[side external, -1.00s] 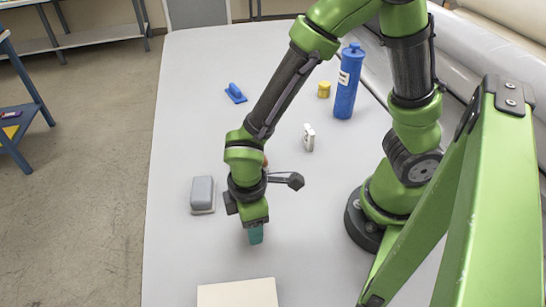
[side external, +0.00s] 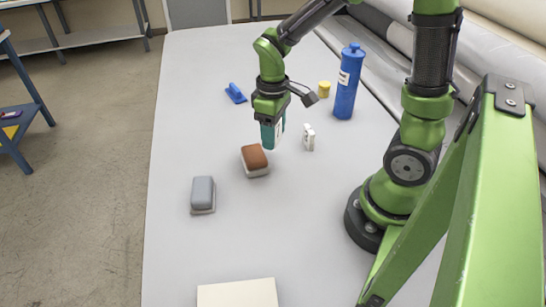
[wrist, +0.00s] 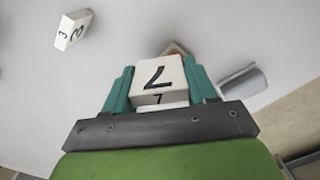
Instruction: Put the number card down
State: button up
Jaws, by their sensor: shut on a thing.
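My gripper (side external: 273,137) is above the grey table beyond the brown-topped block, with its teal fingers pointing down. It is shut on a white number card (wrist: 158,82). In the wrist view the card sits between the two teal fingers and shows a black 7, as seen, on its faces. In the side view the fingers mostly hide it, and I cannot tell its height over the table. A second white number card (side external: 308,137) stands on the table just right of my gripper; it shows a 3 in the wrist view (wrist: 73,30).
A brown-topped block (side external: 255,160) is close in front of my gripper, and a grey block (side external: 202,194) is farther left. A blue bottle (side external: 347,82), yellow pot (side external: 324,89) and blue tool (side external: 235,93) stand behind. A cream box (side external: 238,293) is at the front. The table's left side is mostly clear.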

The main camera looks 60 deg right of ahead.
aim_at(354, 131)
jog(key=s+d+m, duration=0.2)
jog(key=d+m, duration=0.1)
jog(key=d, duration=0.5)
jog(key=s+d+m, duration=0.3)
jog(key=d+m, duration=0.1)
jog(key=d, duration=0.5)
jog(key=shift+s+d+f, duration=0.2)
jog(key=shift+d+f, duration=0.05)
jog(key=shift+f, duration=0.1)
jog(key=s+d+m, duration=0.2)
jog(key=s+d, duration=0.1)
jog(key=d, duration=0.1)
jog(key=s+d+m, duration=0.2)
jog(key=s+d, duration=0.2)
jog(key=shift+s+d+f, duration=0.15)
jog(key=shift+s, duration=0.1)
jog(key=shift+c, duration=1.3)
notch_tip(354, 131, down, 3)
jog(key=shift+d+f, duration=0.1)
jog(key=shift+f, duration=2.3)
jog(key=shift+f, duration=0.15)
jog(key=o, duration=1.3)
